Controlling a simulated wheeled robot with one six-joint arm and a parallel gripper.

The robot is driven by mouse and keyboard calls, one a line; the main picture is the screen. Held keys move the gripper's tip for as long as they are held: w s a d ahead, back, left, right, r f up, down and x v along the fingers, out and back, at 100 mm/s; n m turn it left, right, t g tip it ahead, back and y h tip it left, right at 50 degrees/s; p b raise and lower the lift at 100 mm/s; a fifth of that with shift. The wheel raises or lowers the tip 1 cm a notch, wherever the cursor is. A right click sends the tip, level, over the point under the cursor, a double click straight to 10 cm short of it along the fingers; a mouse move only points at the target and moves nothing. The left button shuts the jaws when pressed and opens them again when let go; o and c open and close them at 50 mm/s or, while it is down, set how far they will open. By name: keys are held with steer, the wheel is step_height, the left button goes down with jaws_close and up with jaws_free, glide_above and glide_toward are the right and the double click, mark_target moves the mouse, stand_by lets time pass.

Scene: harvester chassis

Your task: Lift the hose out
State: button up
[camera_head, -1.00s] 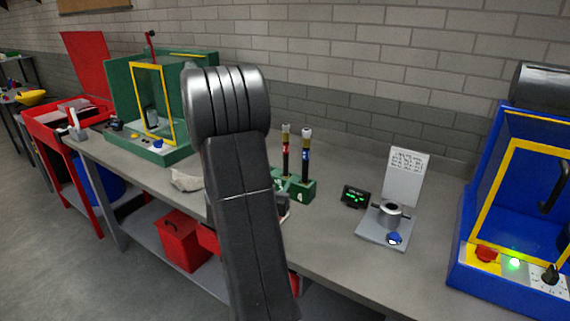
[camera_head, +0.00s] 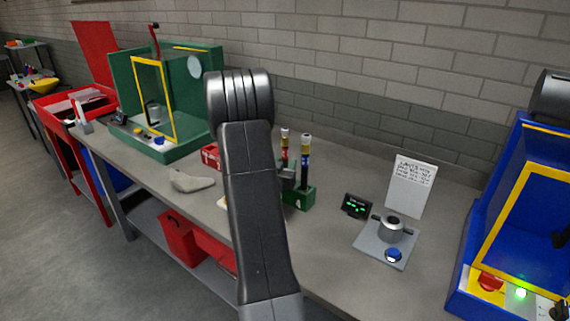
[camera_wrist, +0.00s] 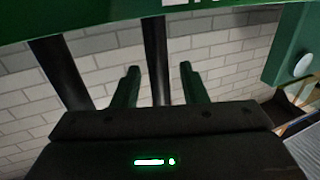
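Two black hoses stand upright in a green holder (camera_head: 298,202) on the bench. The left hose (camera_head: 284,150) has a red band and the right hose (camera_head: 305,160) a blue band. My gripper (camera_head: 287,180) is at the lower part of the left hose, mostly hidden behind my arm. The wrist view is upside down, with the holder (camera_wrist: 110,14) along its top. There my gripper (camera_wrist: 161,75) is open, with one finger on each side of one hose (camera_wrist: 155,45), with gaps visible. The other hose (camera_wrist: 62,72) is outside the fingers.
A small display (camera_head: 355,206) and a grey fixture (camera_head: 385,243) with a sign stand to the right. A blue frame box (camera_head: 480,235) is further right. A green cabinet (camera_head: 190,95), a red box (camera_head: 210,156) and a pale object (camera_head: 190,180) are to the left.

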jaws_close()
